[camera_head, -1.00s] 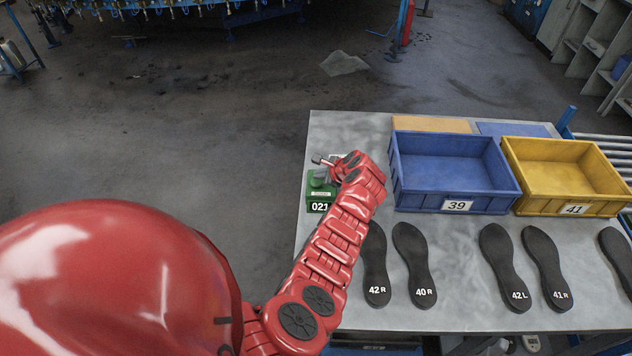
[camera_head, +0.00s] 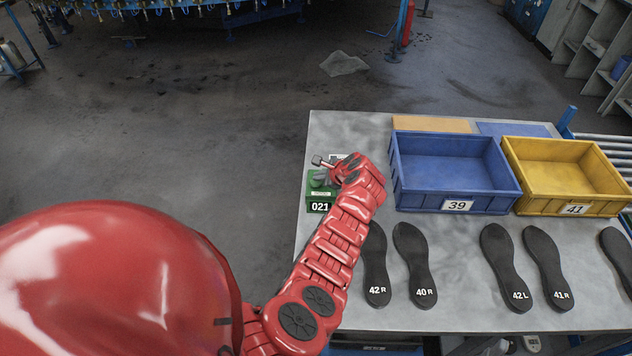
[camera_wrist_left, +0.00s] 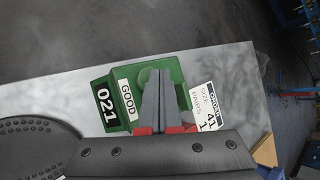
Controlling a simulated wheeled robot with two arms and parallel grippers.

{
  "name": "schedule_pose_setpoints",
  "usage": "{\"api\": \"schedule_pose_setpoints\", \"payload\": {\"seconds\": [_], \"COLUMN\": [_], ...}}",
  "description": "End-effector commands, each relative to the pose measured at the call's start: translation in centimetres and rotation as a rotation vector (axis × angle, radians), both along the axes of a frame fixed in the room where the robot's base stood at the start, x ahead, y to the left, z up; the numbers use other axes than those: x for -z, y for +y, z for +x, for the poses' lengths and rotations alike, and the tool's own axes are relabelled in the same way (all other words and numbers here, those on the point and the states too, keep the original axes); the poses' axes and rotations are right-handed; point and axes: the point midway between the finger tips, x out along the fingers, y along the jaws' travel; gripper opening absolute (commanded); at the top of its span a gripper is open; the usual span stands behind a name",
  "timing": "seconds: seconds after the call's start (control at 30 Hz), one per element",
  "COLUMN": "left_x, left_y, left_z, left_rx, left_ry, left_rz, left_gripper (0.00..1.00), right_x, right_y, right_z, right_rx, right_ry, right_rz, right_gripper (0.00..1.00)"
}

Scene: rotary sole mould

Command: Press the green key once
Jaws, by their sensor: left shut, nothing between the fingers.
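A green counter box (camera_head: 312,193) stands at the left edge of the table, its display reading 021. The left wrist view shows the same box (camera_wrist_left: 120,73) with a GOOD label and a round green key (camera_wrist_left: 146,76) on top. My left gripper (camera_wrist_left: 158,75) is shut and empty, its grey fingers pointing over the box and partly covering the key. In the head view the left gripper (camera_head: 322,181) is at the top of the box. I cannot tell whether the fingertips touch the key. My right gripper is not in view.
An order card (camera_wrist_left: 206,112) reading size 41, pairs 1 is beside the box. A blue crate (camera_head: 457,206) marked 39 and a yellow crate (camera_head: 575,210) marked 41 stand right of my arm. Several black soles, including 42R (camera_head: 376,265) and 40R (camera_head: 414,265), lie in front.

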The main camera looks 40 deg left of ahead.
Motion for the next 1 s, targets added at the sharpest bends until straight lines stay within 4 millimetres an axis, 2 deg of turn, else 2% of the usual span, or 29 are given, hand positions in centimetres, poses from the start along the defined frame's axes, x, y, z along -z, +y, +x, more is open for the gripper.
{"api": "schedule_pose_setpoints", "payload": {"seconds": [1.0], "left_x": [1.2], "left_y": [0.0], "left_z": [0.0], "left_rx": [0.0], "left_ry": [0.0], "left_rz": [0.0], "left_gripper": [0.0], "right_x": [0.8], "right_y": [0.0], "right_z": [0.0], "right_rx": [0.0], "right_ry": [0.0], "right_rz": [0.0], "right_gripper": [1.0]}}
